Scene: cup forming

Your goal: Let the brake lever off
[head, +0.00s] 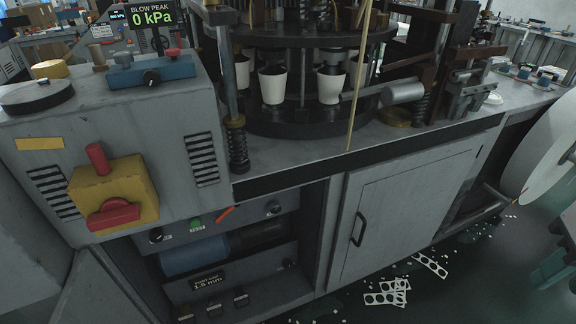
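No part is labelled as a brake lever that I can read. A yellow box (140,180) on the grey cabinet's front carries a red rotary handle (113,214) and a red upright grip (97,158). I cannot tell which of these is the brake lever. My gripper is not in view.
White cups (273,86) stand in the round turret above the bench. A closed cabinet door (400,208) is at centre; an open door (75,292) stands lower left. A large white paper roll (541,160) is at right. Punched scraps (386,293) lie on the floor.

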